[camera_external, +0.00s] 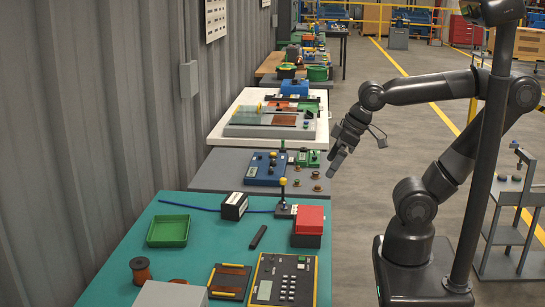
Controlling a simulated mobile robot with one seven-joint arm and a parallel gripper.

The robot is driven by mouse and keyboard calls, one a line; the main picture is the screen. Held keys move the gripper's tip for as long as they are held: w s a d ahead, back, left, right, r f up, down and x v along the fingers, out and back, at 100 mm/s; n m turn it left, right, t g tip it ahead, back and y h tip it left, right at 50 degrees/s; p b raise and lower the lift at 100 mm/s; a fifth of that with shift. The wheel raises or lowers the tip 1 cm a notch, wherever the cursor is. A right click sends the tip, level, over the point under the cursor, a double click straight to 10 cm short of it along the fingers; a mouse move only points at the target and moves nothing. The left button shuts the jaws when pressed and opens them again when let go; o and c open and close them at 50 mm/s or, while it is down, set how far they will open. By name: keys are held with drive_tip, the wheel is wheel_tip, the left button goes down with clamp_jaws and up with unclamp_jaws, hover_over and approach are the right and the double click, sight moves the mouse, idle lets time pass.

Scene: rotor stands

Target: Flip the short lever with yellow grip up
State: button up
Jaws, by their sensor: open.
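A lever with a yellow ball grip (283,182) stands upright on a small dark base (285,211) on the teal table (215,262). It is beside a red-topped box (309,219). Another small lever or post (282,146) shows farther back on the grey table, with a grip too small to make out. My gripper (335,172) is open and empty. It hangs in the air to the right of the yellow-gripped lever in the picture, apart from it, with fingers pointing down. The exact gap in depth cannot be told.
The teal table also holds a green tray (168,231), a black box (233,206), a blue cable (190,206) and a yellow-edged keypad panel (284,281). A blue panel (264,169) lies on the grey table (222,171). A grey cart (508,220) stands at right. Open floor lies right of the tables.

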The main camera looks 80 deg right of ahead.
drive_tip(key=shift+a+r, duration=0.15)
drive_tip(key=shift+a, duration=0.05)
